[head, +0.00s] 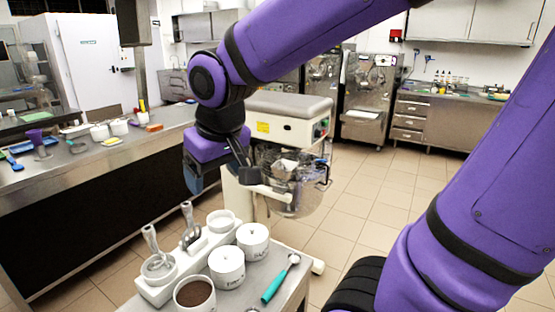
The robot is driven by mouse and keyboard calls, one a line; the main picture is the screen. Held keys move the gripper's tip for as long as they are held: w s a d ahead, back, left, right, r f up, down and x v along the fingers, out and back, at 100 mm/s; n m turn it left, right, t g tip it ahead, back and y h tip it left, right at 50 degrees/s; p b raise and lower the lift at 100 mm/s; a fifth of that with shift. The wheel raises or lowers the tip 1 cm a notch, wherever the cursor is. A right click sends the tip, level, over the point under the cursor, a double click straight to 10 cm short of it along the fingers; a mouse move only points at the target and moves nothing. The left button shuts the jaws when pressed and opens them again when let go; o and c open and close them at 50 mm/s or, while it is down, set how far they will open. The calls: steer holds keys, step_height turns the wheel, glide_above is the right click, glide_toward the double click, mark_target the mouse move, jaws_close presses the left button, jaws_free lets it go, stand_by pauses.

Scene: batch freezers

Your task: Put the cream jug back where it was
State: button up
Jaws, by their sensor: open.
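I cannot pick out the cream jug for certain. A small white vessel (221,220) stands at the back of the near steel trolley top (285,284), but I cannot tell whether it is the jug. My gripper (246,178) is above and beyond the trolley's far edge, in front of the mixer. It is open, and I see nothing held in it. Its fingers are small and partly hidden by the wrist.
The trolley also carries labelled white canisters (227,268), a brown-filled tub (195,293), a white scoop holder (156,287) and a teal-handled scoop (280,278). A mixer (288,118) stands beyond. A long counter (60,173) with several containers runs along the left. Tiled floor is clear at right.

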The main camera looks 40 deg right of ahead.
steer(key=s+d+r, duration=0.2)
steer(key=s, duration=0.3)
steer(key=s+d+r+t, duration=0.1)
steer(key=s+d+r, duration=0.1)
steer(key=s, duration=0.3)
steer(key=shift+d+m, duration=0.4)
steer(key=shift+d, duration=0.4)
